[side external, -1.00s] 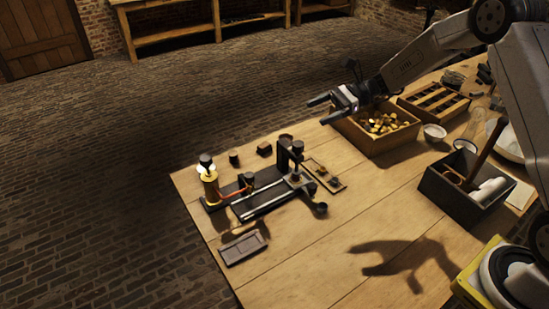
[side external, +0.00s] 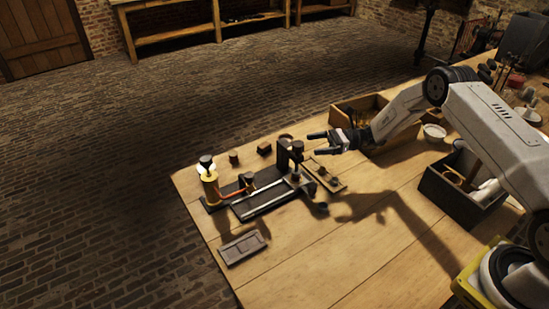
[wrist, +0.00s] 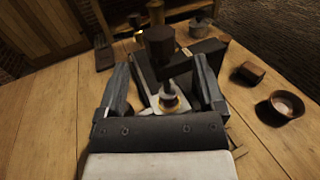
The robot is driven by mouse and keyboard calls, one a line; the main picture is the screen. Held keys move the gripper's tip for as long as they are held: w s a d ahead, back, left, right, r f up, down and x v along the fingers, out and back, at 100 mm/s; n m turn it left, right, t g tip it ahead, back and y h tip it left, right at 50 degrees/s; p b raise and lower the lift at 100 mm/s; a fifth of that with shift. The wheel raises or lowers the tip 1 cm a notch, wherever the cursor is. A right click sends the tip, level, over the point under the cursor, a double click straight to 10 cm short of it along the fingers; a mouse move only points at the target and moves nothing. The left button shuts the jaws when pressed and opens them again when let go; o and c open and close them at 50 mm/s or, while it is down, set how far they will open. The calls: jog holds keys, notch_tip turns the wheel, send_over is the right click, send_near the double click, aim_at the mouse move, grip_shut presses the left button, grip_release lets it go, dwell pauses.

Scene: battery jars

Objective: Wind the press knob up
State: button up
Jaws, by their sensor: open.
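The press (side external: 284,158) is a dark upright frame at the end of a dark base with a pale rail. Its press knob (wrist: 159,42) is a dark round cylinder, seen beyond my fingertips in the wrist view. My gripper (side external: 314,144) is open and level, just right of the press top in the side view. In the wrist view my gripper (wrist: 160,72) has its fingers spread on either side of the line to the knob, with nothing held. A pale plate with a round metal piece (wrist: 170,100) shows lower between the fingers.
A lit brass lamp-like post (side external: 210,188) stands at the base's left end. A dark flat panel (side external: 242,247) lies in front. A small tray (side external: 327,176) sits right of the press. A wooden crate (side external: 350,108) and a dark box (side external: 455,195) stand farther right.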

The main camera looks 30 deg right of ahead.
aim_at(294, 150)
jog(key=shift+a+f, duration=0.1)
jog(key=x, duration=0.7)
jog(key=shift+w+a, duration=0.2)
jog(key=shift+a, duration=0.1)
jog(key=shift+c, duration=0.2)
grip_shut()
jog(key=shift+s+n+g+y, duration=0.1)
jog(key=shift+n+g+y, duration=0.2)
jog(key=shift+n+g, duration=0.45)
jog(key=shift+s+n+g+y, duration=0.15)
jog(key=shift+n+g, duration=0.55)
jog(key=shift+g, duration=0.55)
jog(key=shift+s+n+g+y, duration=0.15)
jog(key=shift+n+g, duration=0.5)
jog(key=shift+g, duration=0.55)
jog(key=shift+s+n+g, duration=0.15)
jog(key=shift+n+g, duration=0.85)
jog(key=shift+g, duration=0.6)
